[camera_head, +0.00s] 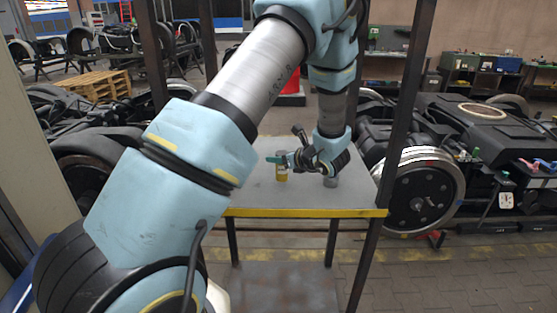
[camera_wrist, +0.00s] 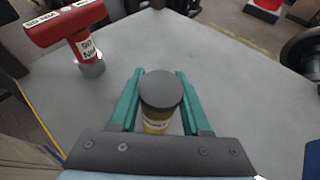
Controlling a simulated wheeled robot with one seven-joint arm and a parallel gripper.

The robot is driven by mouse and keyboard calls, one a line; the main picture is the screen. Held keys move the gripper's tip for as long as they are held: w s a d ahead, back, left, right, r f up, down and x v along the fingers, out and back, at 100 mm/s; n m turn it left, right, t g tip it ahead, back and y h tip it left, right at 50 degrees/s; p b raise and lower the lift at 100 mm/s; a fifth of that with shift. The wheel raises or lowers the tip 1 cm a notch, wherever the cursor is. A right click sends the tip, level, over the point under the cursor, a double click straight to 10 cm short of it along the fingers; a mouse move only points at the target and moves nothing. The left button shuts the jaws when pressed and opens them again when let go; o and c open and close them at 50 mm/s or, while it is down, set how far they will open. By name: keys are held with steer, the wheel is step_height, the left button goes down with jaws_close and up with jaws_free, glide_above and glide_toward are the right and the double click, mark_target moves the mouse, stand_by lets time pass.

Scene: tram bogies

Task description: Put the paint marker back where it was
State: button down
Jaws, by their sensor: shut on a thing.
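The paint marker is a yellow cylinder (camera_head: 281,174) with a dark grey cap, seen from above in the wrist view (camera_wrist: 161,90). My gripper (camera_head: 277,159) has green fingers, one on each side of the marker in the wrist view (camera_wrist: 160,75), and is shut on it. The marker looks upright. It is at or just above the grey table top (camera_head: 250,200), toward the middle; I cannot tell whether its bottom touches.
A red tool marked "90 NM" (camera_wrist: 68,25) stands on a grey round foot on the table, left of my gripper in the wrist view. The table has a yellow front edge (camera_head: 300,213) and dark posts (camera_head: 400,120). A wheelset (camera_head: 418,196) stands to the right.

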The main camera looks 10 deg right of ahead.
steer(key=shift+f, duration=0.8)
steer(key=shift+f, duration=0.15)
steer(key=shift+c, duration=1.8)
jaws_free()
